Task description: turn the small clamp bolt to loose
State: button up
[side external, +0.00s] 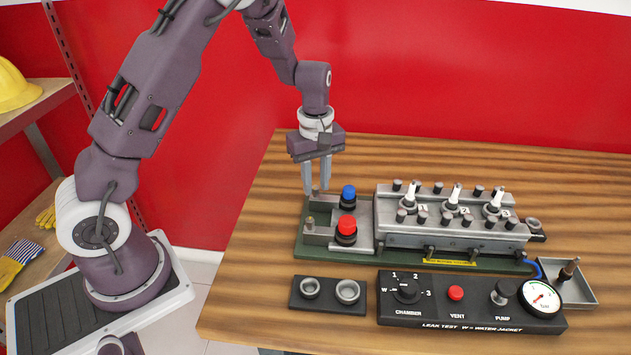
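My gripper (316,188) points straight down over the back left corner of the green-based engine trainer. Its two pale fingers are apart, with a visible gap between them. A small dark bolt-like piece seems to stand at the fingertips, too small to make out; I cannot tell whether the fingers touch it. Another small upright bolt (310,222) stands on the grey clamp block (317,236) at the front left of the trainer, clear of the gripper. I cannot tell which of the two is the small clamp bolt, nor how it is turned.
A blue knob (348,194) and a red knob (346,227) stand just right of the gripper. The grey engine head (450,235) carries several bolts and numbered levers. In front are a two-cup holder (328,308), a leak test panel (470,318) and a tray (580,289).

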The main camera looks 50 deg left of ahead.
aim_at(316, 187)
jog(key=shift+o, duration=0.5)
notch_tip(316, 187, up, 7)
jog(key=shift+r, duration=0.1)
